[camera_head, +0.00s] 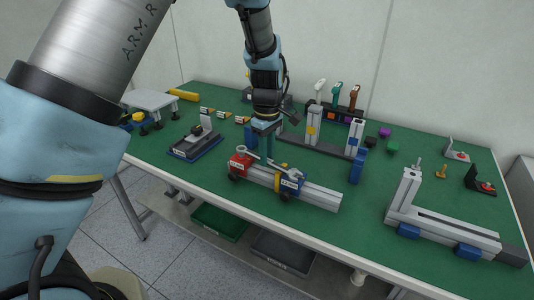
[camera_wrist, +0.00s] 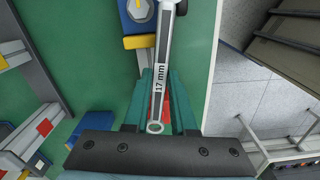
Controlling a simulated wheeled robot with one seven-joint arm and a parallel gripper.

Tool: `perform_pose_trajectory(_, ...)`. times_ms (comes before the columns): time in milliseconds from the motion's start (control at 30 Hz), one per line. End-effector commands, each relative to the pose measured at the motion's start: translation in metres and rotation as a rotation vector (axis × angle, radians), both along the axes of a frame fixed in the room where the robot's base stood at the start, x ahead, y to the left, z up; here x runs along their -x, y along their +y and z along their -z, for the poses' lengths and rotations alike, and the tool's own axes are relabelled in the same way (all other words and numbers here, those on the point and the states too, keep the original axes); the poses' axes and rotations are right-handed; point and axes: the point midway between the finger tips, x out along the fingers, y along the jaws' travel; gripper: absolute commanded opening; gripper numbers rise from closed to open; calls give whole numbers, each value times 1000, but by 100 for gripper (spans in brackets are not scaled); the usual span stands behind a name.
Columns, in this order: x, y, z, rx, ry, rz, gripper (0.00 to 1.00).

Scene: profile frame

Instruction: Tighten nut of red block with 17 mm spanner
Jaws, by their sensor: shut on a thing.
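My gripper (camera_head: 267,153) points down over the aluminium profile, between the red block and the blue block. Its green fingers, also in the wrist view (camera_wrist: 160,90), are shut on the 17 mm spanner (camera_wrist: 161,77). The spanner (camera_head: 251,154) lies roughly level, with one end over the red block (camera_head: 238,167). Whether that end is seated on the nut cannot be told; the nut is not clearly visible. In the wrist view the marking "17 mm" reads on the handle, a ring end is near the palm, and the top end is cut off.
A blue block (camera_head: 291,184) with a yellow part sits on the profile (camera_head: 322,197), right of the red block. A tool rack (camera_head: 345,113) stands behind. A larger profile frame (camera_head: 445,228) lies at right, and a blue-based fixture (camera_head: 196,144) at left. Green table shows between.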

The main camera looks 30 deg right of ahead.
Motion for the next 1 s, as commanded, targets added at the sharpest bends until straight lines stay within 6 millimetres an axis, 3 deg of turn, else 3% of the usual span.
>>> perform_pose_trajectory(1000, -1, -4, 14, 2, -2, -37, 0)
